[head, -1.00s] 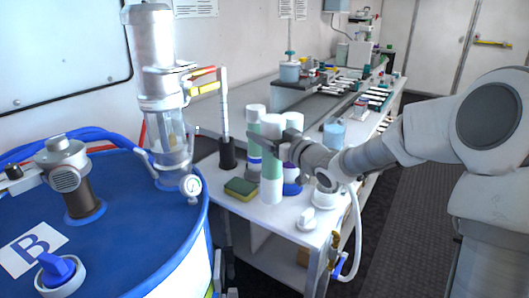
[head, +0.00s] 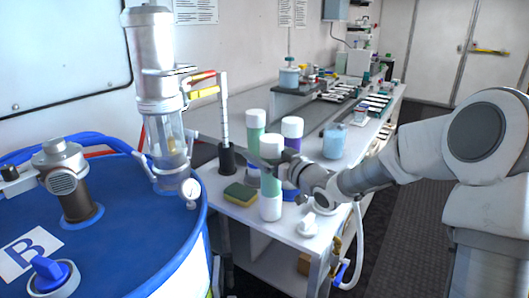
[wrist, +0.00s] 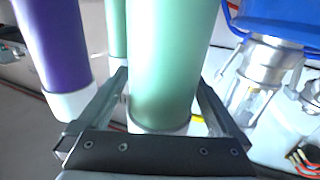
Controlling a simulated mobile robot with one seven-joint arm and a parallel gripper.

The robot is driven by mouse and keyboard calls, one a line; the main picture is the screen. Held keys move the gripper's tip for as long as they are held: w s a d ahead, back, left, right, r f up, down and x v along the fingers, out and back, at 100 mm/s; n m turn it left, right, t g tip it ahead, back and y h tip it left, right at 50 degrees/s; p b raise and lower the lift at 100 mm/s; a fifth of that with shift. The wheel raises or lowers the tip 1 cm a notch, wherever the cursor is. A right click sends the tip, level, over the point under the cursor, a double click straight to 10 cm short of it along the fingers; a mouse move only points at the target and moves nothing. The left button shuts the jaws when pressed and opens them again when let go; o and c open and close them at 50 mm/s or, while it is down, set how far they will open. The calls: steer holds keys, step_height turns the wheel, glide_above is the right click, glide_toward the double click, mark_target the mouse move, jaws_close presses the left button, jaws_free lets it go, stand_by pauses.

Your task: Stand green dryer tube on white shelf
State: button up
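A green tube with white ends (head: 270,183) is upright between the fingers of my gripper (head: 279,166), which is shut on its middle. In the wrist view the green tube (wrist: 165,65) fills the space between both fingers (wrist: 163,105). Its lower end appears over the front of the white shelf top (head: 250,213); I cannot tell whether it touches. A second green tube (head: 255,130) stands behind it, also in the wrist view (wrist: 116,28). A purple tube with white ends (head: 292,135) stands just behind to the right, and shows left in the wrist view (wrist: 55,45).
A green and yellow sponge (head: 240,194) and a black-based rod (head: 227,157) are to the left. A small white item (head: 308,226) and a blue beaker (head: 334,140) are to the right. A big blue drum (head: 130,225) stands at the left.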

steer(key=shift+r, duration=0.25)
steer(key=p+v, duration=0.2)
steer(key=v, duration=1)
steer(key=shift+f, duration=0.1)
